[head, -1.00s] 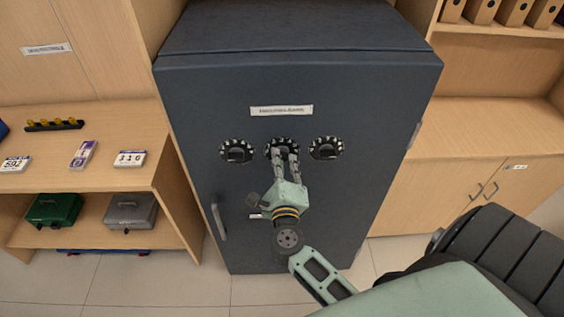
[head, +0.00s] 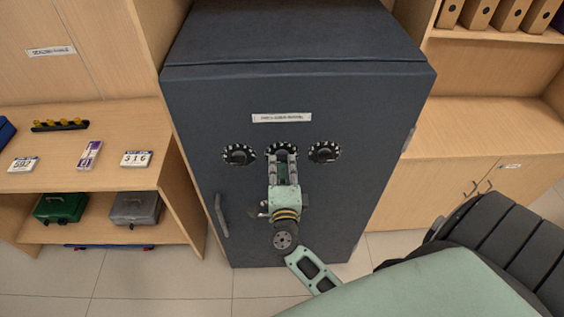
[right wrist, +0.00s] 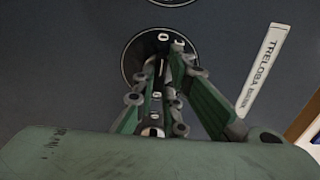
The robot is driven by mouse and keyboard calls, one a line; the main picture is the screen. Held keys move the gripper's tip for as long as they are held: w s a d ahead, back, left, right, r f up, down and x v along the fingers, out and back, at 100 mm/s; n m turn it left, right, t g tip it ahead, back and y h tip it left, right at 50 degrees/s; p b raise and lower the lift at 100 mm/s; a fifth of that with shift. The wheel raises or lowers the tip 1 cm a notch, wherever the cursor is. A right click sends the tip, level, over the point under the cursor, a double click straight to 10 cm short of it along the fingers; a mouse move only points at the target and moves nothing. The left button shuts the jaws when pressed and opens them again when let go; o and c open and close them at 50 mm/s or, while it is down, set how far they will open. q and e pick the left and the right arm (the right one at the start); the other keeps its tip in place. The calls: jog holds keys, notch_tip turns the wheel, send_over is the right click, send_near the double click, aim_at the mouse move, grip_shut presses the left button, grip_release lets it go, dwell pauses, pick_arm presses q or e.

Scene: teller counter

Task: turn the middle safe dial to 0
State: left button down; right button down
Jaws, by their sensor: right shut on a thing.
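The dark grey safe (head: 340,200) stands upright in the middle of the head view, with three black dials in a row on its door. The middle dial (head: 281,148) has a white-marked rim, and its lower part is hidden behind my right gripper. My right gripper (head: 282,158) reaches up from below and is shut on the middle dial's knob. In the right wrist view the fingers (right wrist: 160,62) meet over the dial (right wrist: 132,65); its reading cannot be made out. My left gripper is not in view.
The left dial (head: 239,154) and right dial (head: 324,152) sit close on either side. A door handle (head: 221,215) is at lower left, and a label (head: 282,118) is above the dials. A wooden shelf (head: 60,180) with cards and cash boxes stands at left, cabinets (head: 450,180) at right.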

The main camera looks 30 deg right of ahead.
jog(key=shift+f, duration=0.1)
dwell(0.4)
jog(key=c, duration=1.8)
grip_release()
jog(key=v, duration=1.2)
jog(key=shift+s, duration=0.1)
